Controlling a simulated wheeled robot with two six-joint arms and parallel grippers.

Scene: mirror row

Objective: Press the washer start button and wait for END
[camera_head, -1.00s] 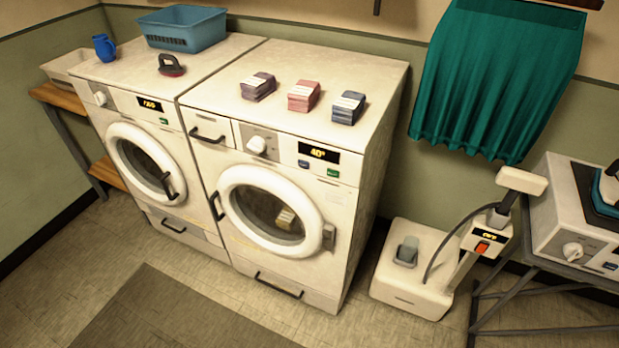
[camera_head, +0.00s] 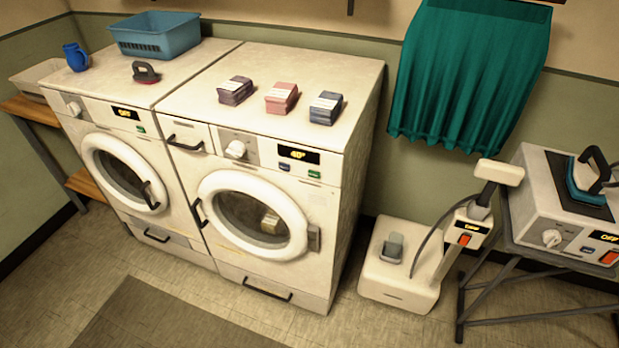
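The washer (camera_head: 340,230) is the white front-loading machine on the right of the pair. Its round door (camera_head: 212,222) looks closed, and a small pale thing shows behind the glass. A white knob (camera_head: 235,149) sits left of the display. Neither of my grippers is in view.
A similar machine (camera_head: 96,124) stands at left, display "OFF". Three small bundles, the middle one pink (camera_head: 282,97), lie on the washer. A white floor unit (camera_head: 398,290) and an iron station (camera_head: 540,195) stand right. Floor in front is clear.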

